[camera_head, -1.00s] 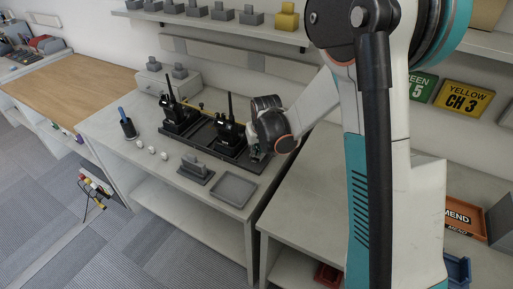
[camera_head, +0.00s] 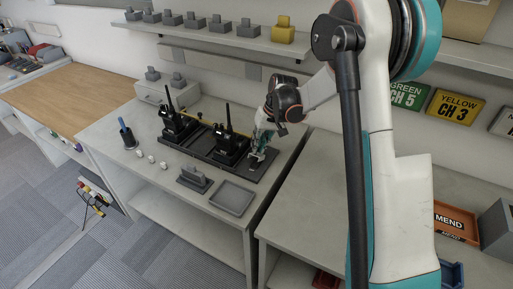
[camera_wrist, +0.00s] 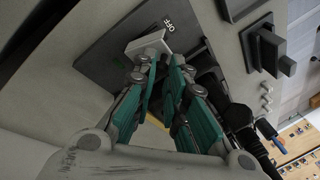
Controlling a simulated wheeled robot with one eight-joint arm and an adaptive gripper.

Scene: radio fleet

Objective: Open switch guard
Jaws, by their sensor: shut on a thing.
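The switch guard (camera_wrist: 149,45) is a small pale flap on a dark plate marked OFF (camera_wrist: 110,48) in the wrist view. In the head view the guard (camera_head: 257,156) shows small and pale at the right end of the dark radio rack. My gripper (camera_wrist: 163,62) has its teal fingers closed at the guard's edge, shut on it. In the head view my gripper (camera_head: 262,138) points down at it from behind. The guard's hinge and the switch under it cannot be made out.
Two black radios (camera_head: 228,142) with upright antennas stand in the rack just left of my gripper. A grey tray (camera_head: 232,197) and a small grey block on a base (camera_head: 194,178) lie in front. A shelf (camera_head: 210,35) runs above. The right bench (camera_head: 330,190) is mostly clear.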

